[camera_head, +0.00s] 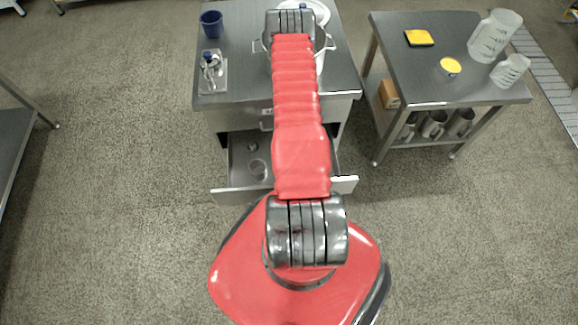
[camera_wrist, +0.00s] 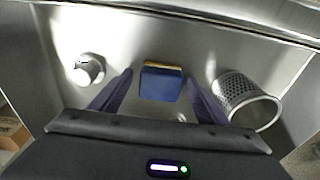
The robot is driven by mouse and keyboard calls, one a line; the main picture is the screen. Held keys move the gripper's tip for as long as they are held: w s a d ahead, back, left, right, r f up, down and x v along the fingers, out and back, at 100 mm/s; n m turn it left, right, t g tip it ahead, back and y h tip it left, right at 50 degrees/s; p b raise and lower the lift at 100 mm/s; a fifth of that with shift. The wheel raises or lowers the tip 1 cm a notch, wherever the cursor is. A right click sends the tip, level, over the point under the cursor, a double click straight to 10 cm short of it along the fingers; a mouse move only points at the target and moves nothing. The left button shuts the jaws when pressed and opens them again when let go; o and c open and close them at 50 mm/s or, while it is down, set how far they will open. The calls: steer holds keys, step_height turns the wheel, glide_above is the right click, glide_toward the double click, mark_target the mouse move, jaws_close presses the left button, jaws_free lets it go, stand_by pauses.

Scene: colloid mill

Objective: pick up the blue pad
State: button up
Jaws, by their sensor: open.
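The blue pad (camera_wrist: 161,85) shows in the wrist view, a small blue block with a yellowish layer along its far edge. It lies in an open metal drawer (camera_wrist: 120,50). My gripper (camera_wrist: 158,82) is open, its two dark fingers on either side of the pad, with a gap visible at each side. I cannot tell how far the fingertips are above the drawer floor. In the head view the drawer (camera_head: 237,180) is pulled out below the table, and my arm hides part of it. The pad and my gripper are hidden there.
In the drawer, a perforated metal basket (camera_wrist: 246,100) lies right of the pad and a white round item (camera_wrist: 90,69) lies left. The drawer walls are close around. A side table (camera_head: 440,85) at right holds a yellow-and-black pad (camera_head: 419,38) and jugs.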

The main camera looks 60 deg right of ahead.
steer(key=shift+c, duration=0.2)
steer(key=c, duration=1.2)
steer(key=shift+r, duration=0.1)
steer(key=shift+r, duration=4.95)
steer(key=o, duration=0.6)
steer(key=c, duration=0.4)
